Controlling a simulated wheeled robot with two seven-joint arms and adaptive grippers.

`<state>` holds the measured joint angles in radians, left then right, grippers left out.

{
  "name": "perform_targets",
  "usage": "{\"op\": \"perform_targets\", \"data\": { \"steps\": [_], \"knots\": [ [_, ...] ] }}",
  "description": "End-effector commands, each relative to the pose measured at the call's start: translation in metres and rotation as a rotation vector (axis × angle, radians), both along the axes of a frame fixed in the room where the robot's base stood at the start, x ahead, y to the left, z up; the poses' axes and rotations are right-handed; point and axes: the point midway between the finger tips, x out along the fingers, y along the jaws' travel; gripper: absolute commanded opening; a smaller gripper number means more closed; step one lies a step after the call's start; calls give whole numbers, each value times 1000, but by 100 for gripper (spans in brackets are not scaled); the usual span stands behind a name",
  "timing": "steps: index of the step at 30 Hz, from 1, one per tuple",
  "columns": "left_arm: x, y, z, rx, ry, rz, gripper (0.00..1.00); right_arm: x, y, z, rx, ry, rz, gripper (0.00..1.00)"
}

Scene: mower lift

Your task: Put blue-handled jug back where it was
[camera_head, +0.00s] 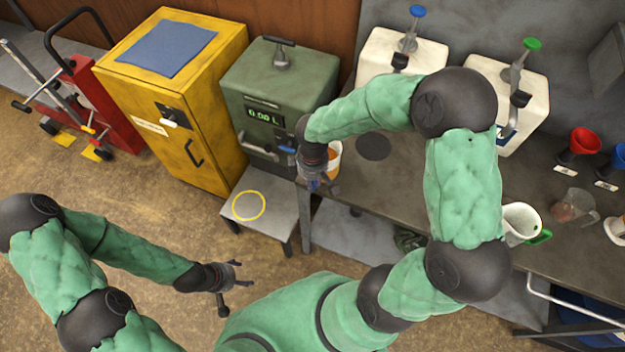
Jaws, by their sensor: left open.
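A white jug with orange contents (335,157) is at the left end of the bench, partly hidden behind my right gripper. Its handle is not clearly visible; a small blue part (287,149) shows just left of the gripper, and I cannot tell what it belongs to. My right gripper (317,184) points down at the jug's near left side; whether it is shut on the handle cannot be told. A dark round mark (373,146) lies bare on the bench to the right of the jug. My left gripper (237,275) is open and empty over the floor.
A green dispenser (277,100) stands behind a low stand with a yellow ring (249,205). The green-handled jug (522,223), a clear jug (574,206) and red funnel (584,142) are on the bench right. White canisters (510,90) stand behind. A yellow cabinet (180,90) is left.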

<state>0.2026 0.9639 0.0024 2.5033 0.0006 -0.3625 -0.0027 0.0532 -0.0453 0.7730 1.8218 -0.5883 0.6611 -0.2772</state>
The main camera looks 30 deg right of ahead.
Motion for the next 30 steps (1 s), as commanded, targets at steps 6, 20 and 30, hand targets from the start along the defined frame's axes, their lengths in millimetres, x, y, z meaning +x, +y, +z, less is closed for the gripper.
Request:
{"op": "perform_targets", "data": {
  "steps": [6,20,30],
  "knots": [
    [0,0,0,0,0,0,68,0,0,1,0,0,0,38],
    [0,0,12,0,0,0,68,1,0,37,0,-3,-1,38],
    [0,0,25,0,0,0,68,1,0,101,1,-2,1,38]
  ]
}}
